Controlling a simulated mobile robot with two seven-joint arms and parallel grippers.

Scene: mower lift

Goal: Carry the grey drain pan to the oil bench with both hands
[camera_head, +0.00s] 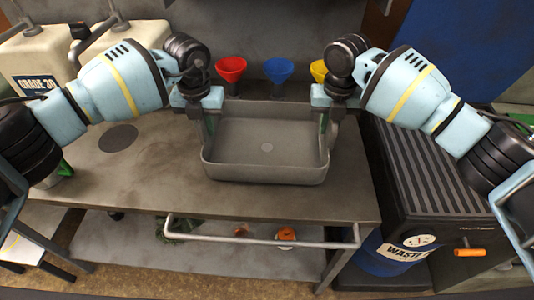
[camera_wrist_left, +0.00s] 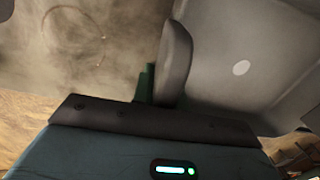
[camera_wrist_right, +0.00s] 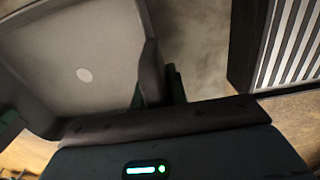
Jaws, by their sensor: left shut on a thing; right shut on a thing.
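The grey drain pan (camera_head: 265,168) is at the bench top in the head view, level and empty, with a pale round spot on its floor. Its floor also shows in the left wrist view (camera_wrist_left: 215,85) and the right wrist view (camera_wrist_right: 100,95). My left gripper (camera_head: 209,122) is shut on the pan's left side wall. My right gripper (camera_head: 326,122) is shut on its right side wall. I cannot tell whether the pan rests on the grey bench (camera_head: 110,185) or hangs just above it.
Red (camera_head: 231,68), blue (camera_head: 278,70) and yellow (camera_head: 318,71) funnels stand behind the pan. Pale oil containers (camera_head: 40,55) stand at the back left. A black slatted waste unit (camera_head: 425,185) stands right of the bench. A rail (camera_head: 260,241) runs along the bench front. The bench's left part is clear.

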